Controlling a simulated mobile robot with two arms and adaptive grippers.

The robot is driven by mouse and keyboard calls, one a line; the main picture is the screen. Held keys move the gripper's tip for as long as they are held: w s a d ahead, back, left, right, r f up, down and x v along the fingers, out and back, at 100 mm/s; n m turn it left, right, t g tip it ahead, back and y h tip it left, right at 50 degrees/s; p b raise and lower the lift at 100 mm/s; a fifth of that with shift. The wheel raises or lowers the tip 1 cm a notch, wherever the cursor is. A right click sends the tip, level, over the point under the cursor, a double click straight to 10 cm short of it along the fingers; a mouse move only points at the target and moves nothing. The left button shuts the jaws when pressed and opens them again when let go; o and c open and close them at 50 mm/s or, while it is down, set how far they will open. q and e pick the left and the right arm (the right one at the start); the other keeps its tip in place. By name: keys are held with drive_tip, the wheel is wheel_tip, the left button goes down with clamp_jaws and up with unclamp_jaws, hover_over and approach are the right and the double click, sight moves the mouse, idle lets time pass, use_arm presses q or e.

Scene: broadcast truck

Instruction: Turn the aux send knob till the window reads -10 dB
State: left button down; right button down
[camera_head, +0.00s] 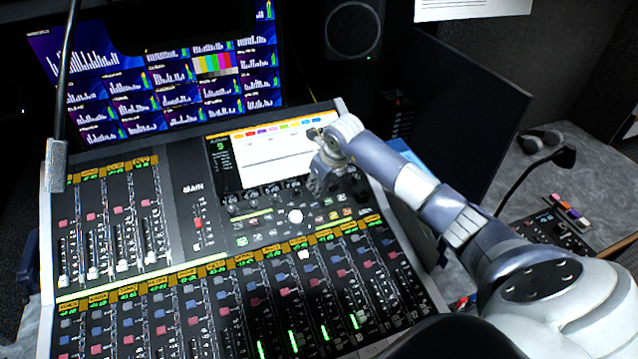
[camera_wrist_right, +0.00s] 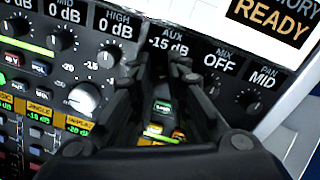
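The aux window (camera_wrist_right: 168,40) reads -15 dB in the right wrist view. The aux knob below it is mostly hidden by my right gripper's dark fingers. My right gripper (camera_wrist_right: 164,68) has its fingertips on either side of the knob's place, pointing at the panel. I cannot tell whether they press on the knob. In the head view my right gripper (camera_head: 322,172) is at the console's knob row, just below the bright screen. My left gripper is not in view.
The mixing console (camera_head: 185,238) has many faders and lit buttons. Close to my fingers are the mix knob (camera_wrist_right: 215,61), the pan knob (camera_wrist_right: 251,101) and the high knob (camera_wrist_right: 109,56).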

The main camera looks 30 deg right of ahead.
drive_tip(key=shift+m, duration=0.3)
drive_tip(key=m+b, duration=0.1)
drive_tip(key=m, duration=0.1)
drive_tip(key=shift+m+b, duration=0.3)
drive_tip(key=shift+b, duration=0.05)
drive_tip(key=shift+m+b, duration=0.55)
drive_tip(key=shift+m, duration=0.65)
drive_tip(key=c, duration=1.5)
unclamp_jaws()
